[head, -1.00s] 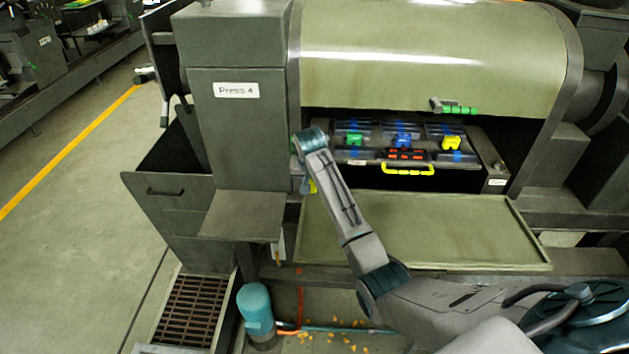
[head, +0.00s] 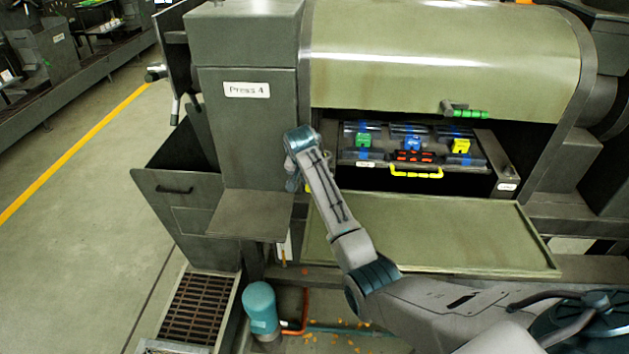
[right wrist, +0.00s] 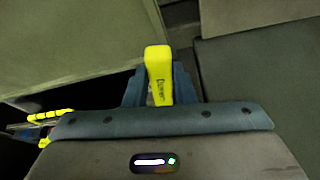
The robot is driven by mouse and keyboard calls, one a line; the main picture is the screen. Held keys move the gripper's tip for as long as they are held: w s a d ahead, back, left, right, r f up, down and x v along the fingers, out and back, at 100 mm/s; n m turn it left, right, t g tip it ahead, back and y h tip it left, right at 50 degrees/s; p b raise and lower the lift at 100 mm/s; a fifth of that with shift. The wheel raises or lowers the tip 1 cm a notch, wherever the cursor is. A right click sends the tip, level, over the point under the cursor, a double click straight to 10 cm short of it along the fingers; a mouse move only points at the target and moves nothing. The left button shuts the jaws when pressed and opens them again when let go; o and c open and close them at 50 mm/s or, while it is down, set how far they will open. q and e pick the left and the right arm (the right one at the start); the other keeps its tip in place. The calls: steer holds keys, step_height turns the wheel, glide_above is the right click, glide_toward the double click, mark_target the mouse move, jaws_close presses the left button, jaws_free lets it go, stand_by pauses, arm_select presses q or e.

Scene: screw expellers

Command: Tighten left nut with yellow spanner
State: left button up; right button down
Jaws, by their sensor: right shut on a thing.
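My right gripper (right wrist: 158,85) is shut on this handle. In the head view the gripper (head: 293,178) is mostly hidden behind my wrist, beside the grey Press 4 column (head: 248,130). I cannot make out the left nut in either view. My left gripper is not in view.
A case with green, blue and yellow pieces and a yellow handle (head: 417,175) sits in the press opening under the curved cover (head: 445,55). A flat green tray (head: 440,235) lies in front. A dark open bin (head: 185,190) stands left of the column.

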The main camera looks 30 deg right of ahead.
steer(key=shift+w+a+m, duration=0.3)
steer(key=shift+s+d, duration=0.1)
steer(key=shift+d, duration=0.05)
steer(key=shift+s+d+n, duration=0.4)
steer(key=shift+n, duration=0.1)
steer(key=shift+r, duration=0.2)
stand_by(0.5)
steer(key=shift+r, duration=1.85)
